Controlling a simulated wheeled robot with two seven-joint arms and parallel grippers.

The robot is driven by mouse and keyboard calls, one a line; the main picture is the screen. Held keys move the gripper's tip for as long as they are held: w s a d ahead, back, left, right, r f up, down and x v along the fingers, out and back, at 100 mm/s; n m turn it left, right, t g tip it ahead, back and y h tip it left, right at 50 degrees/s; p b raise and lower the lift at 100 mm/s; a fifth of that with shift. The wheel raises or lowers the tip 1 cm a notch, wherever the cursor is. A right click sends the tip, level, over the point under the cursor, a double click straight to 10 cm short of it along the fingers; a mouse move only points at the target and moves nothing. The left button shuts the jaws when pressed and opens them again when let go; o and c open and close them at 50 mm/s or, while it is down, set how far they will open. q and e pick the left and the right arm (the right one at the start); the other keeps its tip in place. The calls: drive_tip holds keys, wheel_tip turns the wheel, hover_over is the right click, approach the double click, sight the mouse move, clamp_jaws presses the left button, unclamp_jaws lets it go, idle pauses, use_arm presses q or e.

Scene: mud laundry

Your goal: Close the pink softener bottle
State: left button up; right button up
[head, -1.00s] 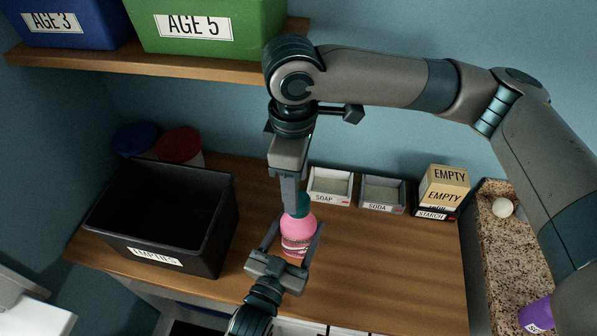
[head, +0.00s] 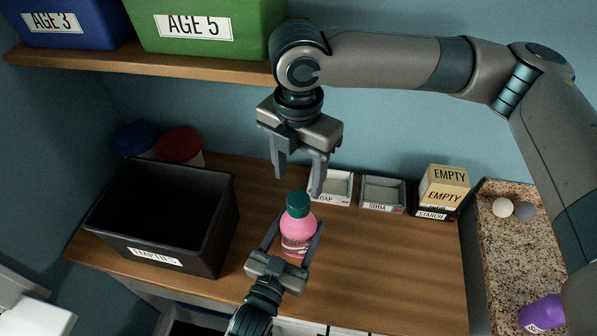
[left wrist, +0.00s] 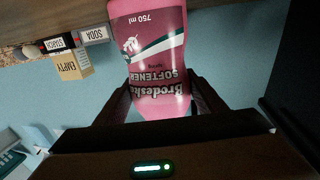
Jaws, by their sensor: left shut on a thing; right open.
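The pink softener bottle (head: 298,226) stands upright on the wooden counter in the head view. A dark green cap (head: 298,203) sits on top of its neck. My left gripper (head: 297,236) is shut on the bottle's body, one finger on each side. In the left wrist view the bottle (left wrist: 152,60) appears upside down between my left fingers, label facing the camera; its cap is out of that view. My right gripper (head: 299,178) is open and empty, above the cap and apart from it.
A black bin marked EMPTIES (head: 160,258) stands left on the counter (head: 390,265). Soap (head: 333,188) and soda (head: 382,193) trays and a starch box (head: 436,213) line the back. A shelf (head: 150,68) holds green and blue bins above. The counter right of the bottle is clear.

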sight(298, 199)
drive_tip(key=shift+f, duration=0.1)
idle(0.3)
drive_tip(key=shift+f, duration=3.95)
drive_tip(key=shift+c, duration=0.3)
drive_tip(key=c, duration=1)
drive_tip(key=shift+c, duration=0.2)
drive_tip(key=m, duration=0.5)
drive_tip(key=o, duration=1.3)
drive_tip(key=shift+c, duration=0.2)
drive_tip(key=shift+r, duration=0.15)
drive_tip(key=shift+r, duration=3.6)
